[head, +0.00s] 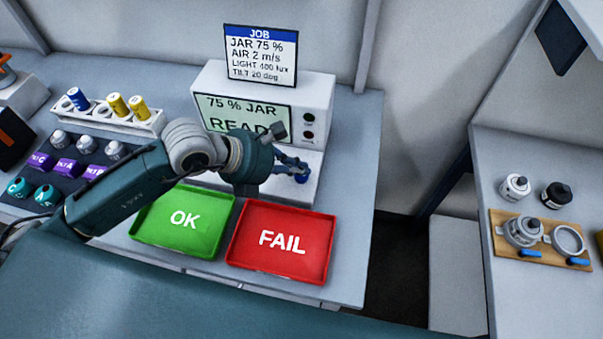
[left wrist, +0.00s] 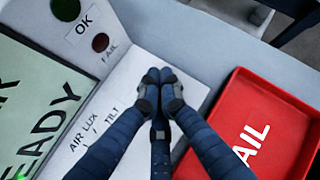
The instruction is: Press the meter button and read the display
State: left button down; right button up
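The meter (head: 262,83) is a white box with a pale green display (head: 245,113) reading "75 % JAR" and "READY", its lower line partly covered by my arm. The display's edge shows in the left wrist view (left wrist: 35,110). Beside it are two dark round lamps, marked OK (left wrist: 66,8) and FAIL (left wrist: 100,42). My left gripper (head: 300,174) is over the right part of the meter's white base (head: 312,160). In the left wrist view its fingertips (left wrist: 159,76) are together, with nothing seen between them. A small blue spot is at the tips; I cannot tell whether it is the button. My right gripper is out of view.
A job card (head: 260,57) reads jar 75 %, air 2 m/s, light 400 lux, tilt 20 deg. A green OK tray (head: 150,232) and red FAIL tray (head: 282,274) lie in front. Racks of cells and jars stand left. A side table (head: 500,150) is right, beyond a gap.

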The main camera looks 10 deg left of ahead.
aim_at(299, 177)
pick_arm(q)
jog(key=shift+f+b, duration=0.35)
jog(key=shift+f, duration=0.05)
jog(key=shift+r, duration=0.1)
dwell(0.4)
jog(key=shift+r+p, duration=0.5)
jog(key=shift+r, duration=0.3)
jog(key=shift+r+p, duration=1.6)
jog(key=shift+r, duration=0.95)
